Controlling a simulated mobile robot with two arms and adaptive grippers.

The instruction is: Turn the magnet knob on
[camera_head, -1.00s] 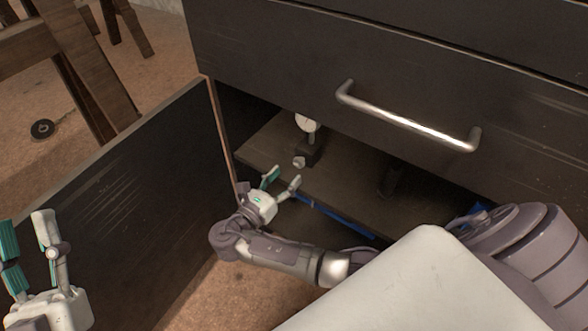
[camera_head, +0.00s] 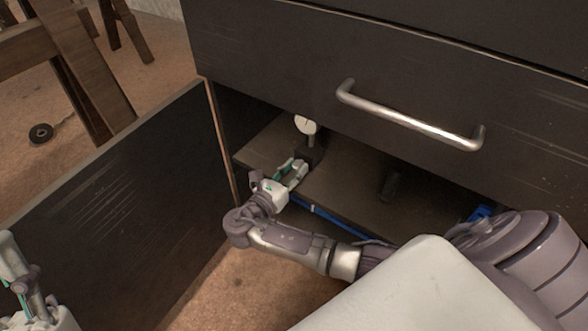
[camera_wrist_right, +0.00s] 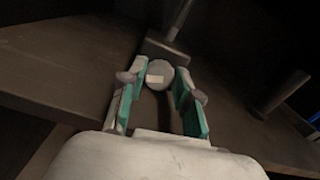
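The magnet base (camera_head: 311,155) is a dark block on the cabinet shelf, with a post and a round white dial gauge (camera_head: 305,124) above it. Its round grey knob (camera_wrist_right: 160,74) shows in the right wrist view, with a pale mark on its face. My right gripper (camera_head: 295,170) reaches into the cabinet in front of the base. In the right wrist view its fingers (camera_wrist_right: 160,88) are apart, one on each side of the knob; I cannot tell whether they touch it. In the head view the gripper hides the knob. My left gripper (camera_head: 22,280) is partly cut off at the lower left.
The cabinet's open door (camera_head: 130,165) stands to the left, and a drawer with a metal handle (camera_head: 410,118) is above the opening. A dark cylinder (camera_head: 390,185) stands on the shelf (camera_head: 345,190), right of the base. Blue items lie below the shelf.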

